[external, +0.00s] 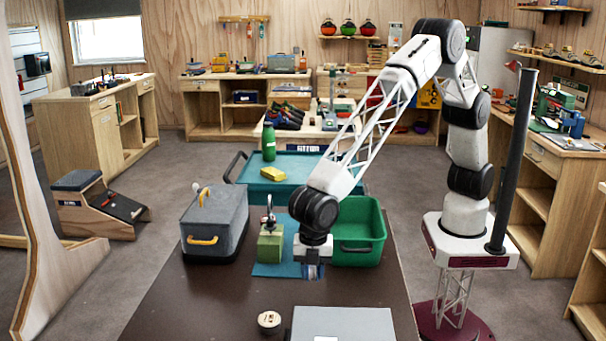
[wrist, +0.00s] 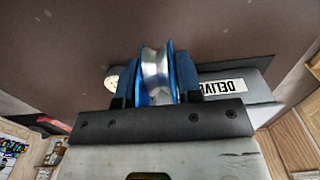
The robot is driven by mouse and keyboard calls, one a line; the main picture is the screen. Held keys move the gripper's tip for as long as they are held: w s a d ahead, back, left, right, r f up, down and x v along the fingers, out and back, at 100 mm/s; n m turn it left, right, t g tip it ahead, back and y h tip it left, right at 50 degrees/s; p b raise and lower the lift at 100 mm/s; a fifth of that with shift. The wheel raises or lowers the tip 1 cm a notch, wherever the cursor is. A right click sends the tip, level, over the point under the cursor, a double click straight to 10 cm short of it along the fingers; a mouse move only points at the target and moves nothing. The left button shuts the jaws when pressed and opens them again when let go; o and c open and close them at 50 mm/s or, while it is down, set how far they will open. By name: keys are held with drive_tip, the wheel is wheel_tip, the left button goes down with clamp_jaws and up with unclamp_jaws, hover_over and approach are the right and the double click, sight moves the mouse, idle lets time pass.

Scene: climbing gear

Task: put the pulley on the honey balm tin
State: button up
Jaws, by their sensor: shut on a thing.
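The pulley (wrist: 154,72), a silver grooved wheel between blue side plates, is held between the fingers of my gripper (wrist: 158,88) in the wrist view. In the external view my gripper (external: 313,272) points down above the dark table, with a little blue showing at its tip. A small round pale tin (external: 269,320), probably the honey balm tin, stands at the table's near side, below and left of my gripper. In the wrist view the tin (wrist: 112,78) is partly hidden behind the left finger. The pulley is apart from the tin.
A grey box (external: 343,322) is at the near edge, right of the tin; its label begins "DELIV" in the wrist view. A green bin (external: 361,240), a green block (external: 270,246) on a teal mat and a grey case (external: 214,228) stand farther back. The table's left middle is clear.

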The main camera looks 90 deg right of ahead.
hover_over(269, 320)
drive_tip(key=shift+d+f, duration=0.1)
drive_tip(key=shift+f, duration=0.55)
drive_tip(key=shift+f, duration=0.1)
idle(0.4)
drive_tip(key=shift+f, duration=1.7)
drive_tip(key=shift+f, duration=0.1)
drive_tip(key=o, duration=0.9)
drive_tip(key=shift+o, duration=0.2)
wheel_tip(269, 320, up, 12)
